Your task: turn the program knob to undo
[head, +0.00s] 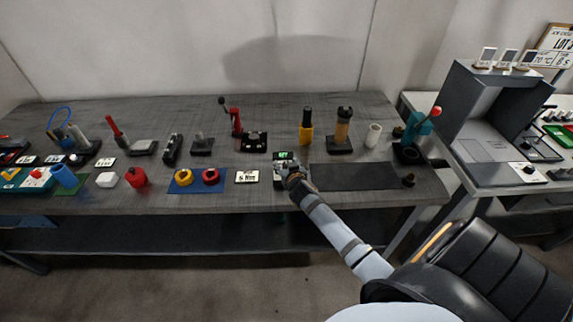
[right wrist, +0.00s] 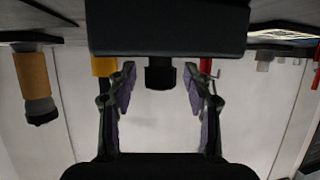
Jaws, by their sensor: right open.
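A small dark device with a lit green display (head: 284,156) stands on the grey bench, partly hidden behind my right gripper (head: 292,177). In the right wrist view the device appears as a dark box (right wrist: 168,28) with a short black knob (right wrist: 159,74) sticking out of it. My right gripper (right wrist: 161,75) is open in that view, one finger on each side of the knob, with a visible gap on both sides. I cannot read any marking on the knob. My left gripper is not in view.
A label plate (head: 246,176) lies left of the device, and a dark mat (head: 350,177) lies to the right. Behind stand a red lever tool (head: 236,122), a yellow-and-black tool (head: 306,128) and a tan-bodied tool (head: 342,128). A blue mat (head: 196,187) holds yellow and red rings.

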